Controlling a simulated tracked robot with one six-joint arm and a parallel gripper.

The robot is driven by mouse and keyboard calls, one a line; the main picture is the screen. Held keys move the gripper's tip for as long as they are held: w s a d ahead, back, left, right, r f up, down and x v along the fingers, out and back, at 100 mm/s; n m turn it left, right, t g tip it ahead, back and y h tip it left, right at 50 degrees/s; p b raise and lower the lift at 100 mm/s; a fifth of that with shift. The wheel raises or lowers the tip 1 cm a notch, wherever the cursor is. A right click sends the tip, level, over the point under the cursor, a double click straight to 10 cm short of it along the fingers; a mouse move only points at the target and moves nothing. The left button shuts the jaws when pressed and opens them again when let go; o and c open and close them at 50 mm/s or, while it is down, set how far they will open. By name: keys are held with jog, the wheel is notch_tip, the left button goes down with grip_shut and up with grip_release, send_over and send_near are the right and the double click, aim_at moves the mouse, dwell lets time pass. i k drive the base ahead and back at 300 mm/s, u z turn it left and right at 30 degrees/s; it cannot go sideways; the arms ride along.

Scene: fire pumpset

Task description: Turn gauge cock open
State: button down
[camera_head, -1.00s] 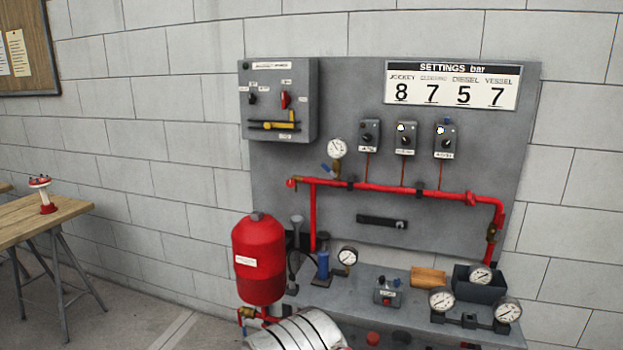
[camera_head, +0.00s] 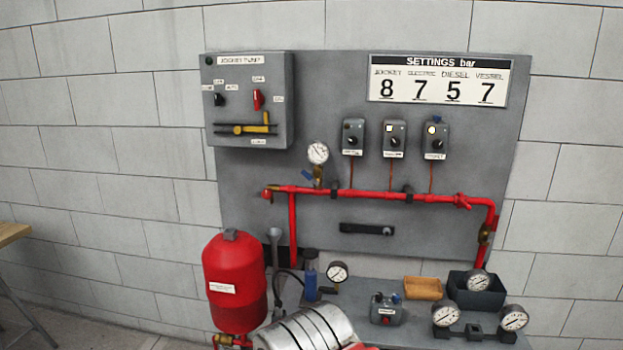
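The gauge cock (camera_head: 318,172) is a small brass fitting with a blue lever (camera_head: 308,175) on its left. It stands on the red pipe (camera_head: 360,194) below a round white-faced gauge (camera_head: 318,153). The lever looks tilted, but the cock is too small to tell whether it is open or shut. My gripper is not in view, and nothing is seen touching the cock.
A grey control box (camera_head: 248,101) hangs left of the gauge, and three small switch boxes (camera_head: 395,137) hang to its right. A red vessel (camera_head: 235,282) stands at lower left. The bench (camera_head: 350,312) holds several gauges, a dark bin (camera_head: 476,293) and a wooden block (camera_head: 422,288).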

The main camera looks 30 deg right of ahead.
aim_at(304, 173)
jog(key=u, duration=0.1)
jog(key=i, duration=1.35)
jog(key=u, duration=0.55)
